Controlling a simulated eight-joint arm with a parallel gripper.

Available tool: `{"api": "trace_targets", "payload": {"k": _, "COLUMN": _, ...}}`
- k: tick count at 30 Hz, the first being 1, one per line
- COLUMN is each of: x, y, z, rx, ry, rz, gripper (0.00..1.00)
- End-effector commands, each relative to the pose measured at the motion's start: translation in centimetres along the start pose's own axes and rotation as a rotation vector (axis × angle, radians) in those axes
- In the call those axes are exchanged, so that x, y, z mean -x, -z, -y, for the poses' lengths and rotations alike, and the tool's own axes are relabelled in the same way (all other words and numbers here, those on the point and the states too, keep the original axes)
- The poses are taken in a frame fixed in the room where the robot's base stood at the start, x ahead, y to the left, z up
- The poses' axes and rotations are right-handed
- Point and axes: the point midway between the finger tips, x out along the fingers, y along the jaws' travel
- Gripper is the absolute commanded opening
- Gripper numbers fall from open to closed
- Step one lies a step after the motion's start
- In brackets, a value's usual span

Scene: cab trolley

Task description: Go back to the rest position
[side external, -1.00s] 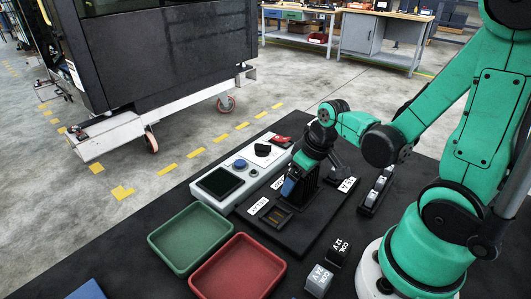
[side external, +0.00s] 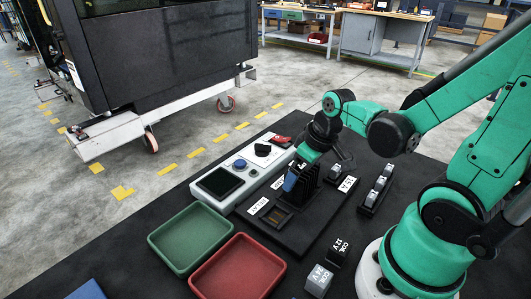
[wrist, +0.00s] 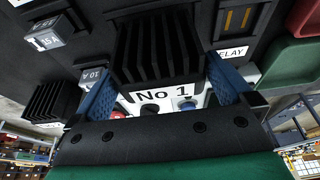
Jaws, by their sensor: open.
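My gripper (side external: 300,172) is over the black board in the middle of the side view, pointing down. In the wrist view my gripper (wrist: 160,78) is open, with one blue finger at each side of the picture. A black finned block (wrist: 158,48) with a "No 1" label shows between the fingers, with gaps at its sides. The finned block (side external: 305,187) stands upright on the black board (side external: 300,236). In the side view a blue finger overlaps its left side. I cannot tell how far the fingertips are above or beside it.
A grey control box (side external: 238,175) with a screen and knobs stands behind the board. A green tray (side external: 182,265) and a red tray (side external: 230,288) lie at front left. Labelled blocks (side external: 319,281) stand at the front, and others sit in a rack (side external: 376,190) at right.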

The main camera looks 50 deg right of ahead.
Motion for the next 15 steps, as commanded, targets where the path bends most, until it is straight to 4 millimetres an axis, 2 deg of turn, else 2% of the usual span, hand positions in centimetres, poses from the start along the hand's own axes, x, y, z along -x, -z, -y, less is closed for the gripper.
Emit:
{"api": "trace_targets", "payload": {"k": 6, "x": 2.0, "y": 0.0, "z": 0.0, "rx": -0.001, "ry": 0.000, "rz": 0.000, "gripper": 1.00}}
{"api": "trace_targets", "payload": {"k": 15, "x": 3.6, "y": 0.0, "z": 0.2, "rx": 0.001, "ry": -0.001, "rz": -0.005, "gripper": 1.00}}
